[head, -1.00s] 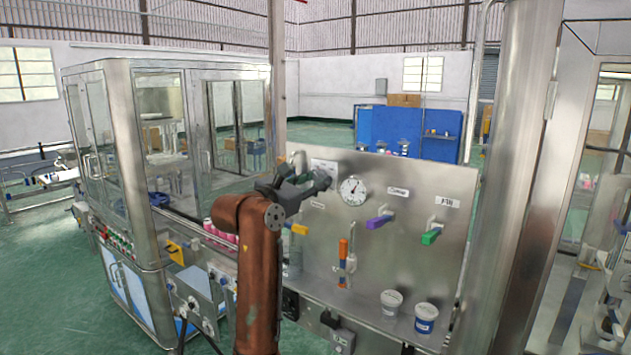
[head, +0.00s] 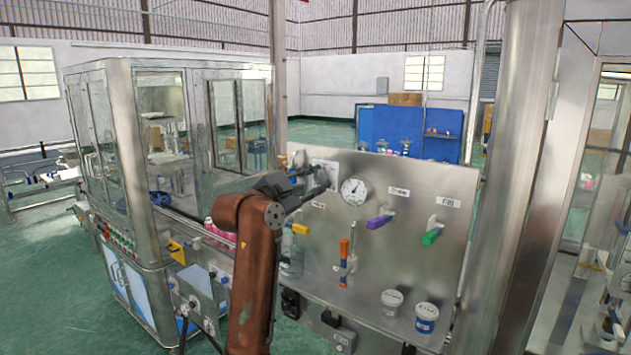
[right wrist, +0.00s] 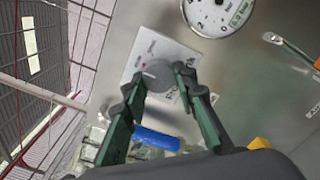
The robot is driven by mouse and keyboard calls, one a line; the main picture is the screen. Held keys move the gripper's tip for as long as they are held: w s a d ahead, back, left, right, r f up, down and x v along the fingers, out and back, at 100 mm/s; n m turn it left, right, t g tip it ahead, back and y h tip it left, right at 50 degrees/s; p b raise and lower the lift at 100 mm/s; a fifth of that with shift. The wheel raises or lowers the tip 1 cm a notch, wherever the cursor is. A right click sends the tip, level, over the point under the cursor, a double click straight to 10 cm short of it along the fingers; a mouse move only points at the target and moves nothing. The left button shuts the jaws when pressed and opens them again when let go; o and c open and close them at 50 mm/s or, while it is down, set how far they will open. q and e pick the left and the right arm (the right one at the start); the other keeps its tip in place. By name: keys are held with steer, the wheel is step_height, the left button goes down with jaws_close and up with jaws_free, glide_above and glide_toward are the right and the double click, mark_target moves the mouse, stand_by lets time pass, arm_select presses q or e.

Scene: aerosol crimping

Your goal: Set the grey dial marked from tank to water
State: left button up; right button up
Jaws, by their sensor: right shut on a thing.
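The grey dial (right wrist: 158,73) shows in the right wrist view on a white plate (right wrist: 160,58) with dark markings, fixed to a steel panel. The lettering on the plate is too small and turned to read fully. My right gripper (right wrist: 158,78) has one finger on each side of the dial and is shut on it. In the head view my right gripper (head: 318,182) is at the upper left of the panel, over the white plate (head: 330,170), and hides the dial. My left gripper is not in view.
On the steel panel (head: 400,260) are a round gauge (head: 354,191), a purple-handled valve (head: 379,222), a green-handled valve (head: 431,237) and an orange-handled part (head: 344,250). Two white tubs (head: 392,302) (head: 427,317) stand low on the right. A glass-walled machine (head: 160,140) stands at the left.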

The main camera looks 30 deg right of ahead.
stand_by(0.4)
steer(key=o, duration=1.2)
steer(key=shift+c, duration=0.2)
steer(key=v, duration=1.2)
